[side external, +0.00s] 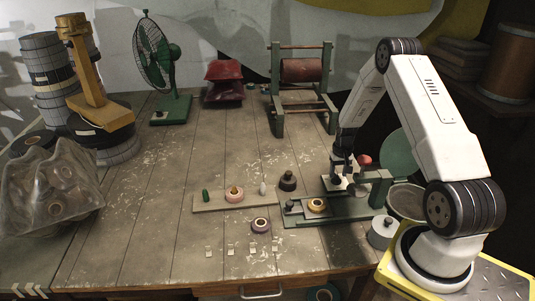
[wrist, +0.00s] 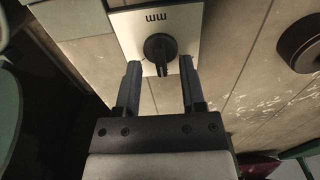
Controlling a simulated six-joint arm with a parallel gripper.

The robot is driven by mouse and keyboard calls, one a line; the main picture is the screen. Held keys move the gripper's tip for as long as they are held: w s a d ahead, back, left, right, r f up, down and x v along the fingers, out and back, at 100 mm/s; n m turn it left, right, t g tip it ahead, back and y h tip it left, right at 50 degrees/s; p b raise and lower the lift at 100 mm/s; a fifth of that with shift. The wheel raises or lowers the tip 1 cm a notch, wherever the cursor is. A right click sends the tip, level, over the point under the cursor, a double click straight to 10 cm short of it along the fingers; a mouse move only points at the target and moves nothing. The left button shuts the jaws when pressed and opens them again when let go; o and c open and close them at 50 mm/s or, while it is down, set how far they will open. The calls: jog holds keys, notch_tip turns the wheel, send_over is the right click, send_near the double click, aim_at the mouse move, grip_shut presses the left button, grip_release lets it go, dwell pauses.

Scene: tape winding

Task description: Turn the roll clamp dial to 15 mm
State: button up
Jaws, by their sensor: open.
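The clamp dial is a black knob (wrist: 160,48) with a ridge across it, on a white plate (wrist: 185,22) marked "mm", which appears upside down in the wrist view. The plate's numbers and the dial's setting cannot be read. My gripper (wrist: 160,66) is open, with one finger on each side of the knob's near part. I cannot tell whether the fingers touch it. In the side view my gripper (side external: 342,164) points down just above the plate, at the back of the green winding device (side external: 375,192). The gripper partly hides the dial there.
A yellowish roll (side external: 317,205) sits on the device. A board (side external: 215,205) with small parts lies to its left. A dark round piece (side external: 287,181) stands close behind. The left-middle table is clear.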

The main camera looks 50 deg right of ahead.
jog(key=shift+f, duration=0.7)
grip_shut()
jog(key=shift+m, duration=0.3)
jog(key=m, duration=1.1)
jog(key=shift+w, duration=0.2)
jog(key=shift+m, duration=0.3)
